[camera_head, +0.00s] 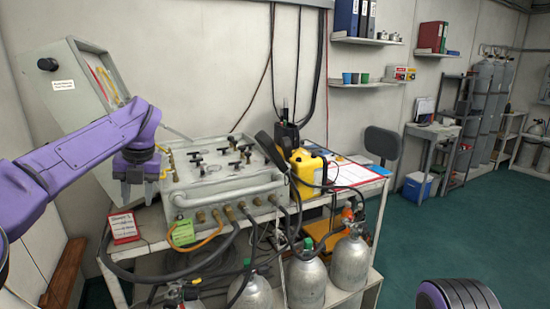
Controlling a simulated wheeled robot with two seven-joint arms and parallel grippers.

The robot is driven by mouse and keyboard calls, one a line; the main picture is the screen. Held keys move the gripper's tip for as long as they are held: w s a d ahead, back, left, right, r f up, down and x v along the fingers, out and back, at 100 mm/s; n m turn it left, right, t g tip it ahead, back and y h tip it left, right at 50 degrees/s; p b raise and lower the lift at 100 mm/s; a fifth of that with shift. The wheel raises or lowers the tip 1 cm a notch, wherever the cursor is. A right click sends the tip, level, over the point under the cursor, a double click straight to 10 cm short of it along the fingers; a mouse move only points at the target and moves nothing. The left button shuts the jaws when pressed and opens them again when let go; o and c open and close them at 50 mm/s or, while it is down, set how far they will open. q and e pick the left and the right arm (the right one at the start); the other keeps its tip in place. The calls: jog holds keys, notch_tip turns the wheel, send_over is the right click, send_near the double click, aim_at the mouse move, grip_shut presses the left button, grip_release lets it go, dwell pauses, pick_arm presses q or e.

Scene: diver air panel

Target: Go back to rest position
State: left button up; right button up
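My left arm comes in from the left, and its gripper (139,192) points down in front of the left end of the grey air panel (230,187). Its two fingers look apart, with nothing seen between them. The panel has black valve knobs on top and brass fittings with hoses along its front. Its lid (77,85) stands raised at the back left. A purple and dark rounded part of my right arm (458,295) shows at the bottom right edge. The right gripper is outside the picture.
A red-framed card (123,227) stands on the bench just below the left gripper. A yellow case (308,167) sits right of the panel. Grey cylinders (350,260) and looping hoses are in front. Green floor (440,235) is clear at the right.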

pick_arm(q)
notch_tip(320, 180, down, 15)
jog(key=w+m+t+y, duration=0.3)
jog(key=m+t+y, duration=0.2)
jog(key=m+y, duration=0.45)
jog(key=s+d+f+m+t+h, duration=0.2)
jog(key=s+f+m, duration=0.2)
jog(key=f+m, duration=0.3)
jog(key=s+d+f+m+t+h, duration=0.25)
jog(key=f+m, duration=0.25)
jog(key=f, duration=0.4)
jog(key=s+d+f+m+g+h, duration=0.2)
jog(key=s+f+m+h, duration=0.35)
jog(key=s+f, duration=0.8)
jog(key=s+a+f+m+g, duration=0.2)
jog(key=s+m, duration=0.1)
jog(key=s, duration=0.9)
jog(key=s+a+f+m+g, duration=0.2)
jog(key=s+m+g, duration=0.1)
jog(key=s, duration=1)
jog(key=shift+a+f+y, duration=0.15)
jog(key=shift+f+y, duration=0.1)
jog(key=shift+y, duration=0.2)
jog(key=shift+w, duration=0.1)
